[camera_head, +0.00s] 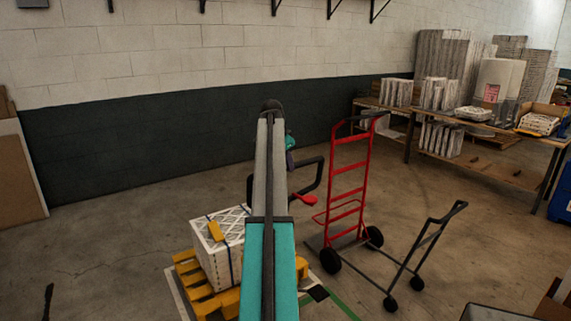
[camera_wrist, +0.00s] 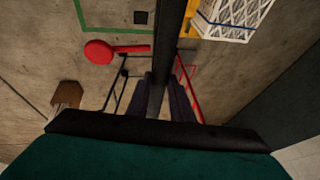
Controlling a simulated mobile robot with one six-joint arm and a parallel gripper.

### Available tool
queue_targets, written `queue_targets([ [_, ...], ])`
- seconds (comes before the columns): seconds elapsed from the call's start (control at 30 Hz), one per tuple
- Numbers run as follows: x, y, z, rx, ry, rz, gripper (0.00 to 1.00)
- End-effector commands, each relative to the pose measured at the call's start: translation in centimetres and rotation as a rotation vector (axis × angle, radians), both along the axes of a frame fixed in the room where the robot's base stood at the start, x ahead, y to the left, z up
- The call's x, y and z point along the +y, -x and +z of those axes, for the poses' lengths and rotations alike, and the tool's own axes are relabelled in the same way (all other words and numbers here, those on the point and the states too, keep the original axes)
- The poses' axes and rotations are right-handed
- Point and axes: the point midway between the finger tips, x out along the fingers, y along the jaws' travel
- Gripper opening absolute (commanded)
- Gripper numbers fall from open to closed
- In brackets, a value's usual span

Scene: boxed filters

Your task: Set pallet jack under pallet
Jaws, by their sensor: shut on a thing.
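The pallet jack shows mainly as its black loop handle (camera_head: 318,178) with a red lever (camera_head: 304,198), just right of my arm in the head view. My gripper (camera_head: 290,158) is at the handle, partly hidden behind my arm. In the wrist view my gripper (camera_wrist: 165,80) is shut on the dark handle bar (camera_wrist: 170,30), with the red lever (camera_wrist: 100,51) to its left. The yellow pallet (camera_head: 196,290) lies on the floor at lower left, bearing a white box of filters (camera_head: 217,257). The jack's body and forks are hidden, so their place relative to the pallet cannot be told.
A red hand truck (camera_head: 349,185) and a black low cart (camera_head: 425,245) stand right of the handle. Wooden benches (camera_head: 480,129) with stacked filters line the back right. Green floor tape (camera_head: 343,305) runs beside the pallet. The floor left of the pallet is mostly clear.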

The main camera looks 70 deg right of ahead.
Motion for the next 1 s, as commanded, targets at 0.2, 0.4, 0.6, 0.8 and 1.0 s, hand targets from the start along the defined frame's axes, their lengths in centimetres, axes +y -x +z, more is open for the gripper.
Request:
queue_targets([
  [0.2, -0.1, -0.5, 0.2, -0.005, 0.009, 0.005, 0.39],
  [0.4, 0.0, -0.5, 0.1, -0.004, 0.007, 0.005, 0.39],
  [0.6, 0.2, -0.5, 0.5, -0.003, 0.007, 0.004, 0.39],
  [0.8, 0.8, -0.6, 1.8, -0.004, 0.008, 0.004, 0.39],
  [1.0, 1.9, -0.8, 4.2, -0.004, 0.009, 0.006, 0.39],
])
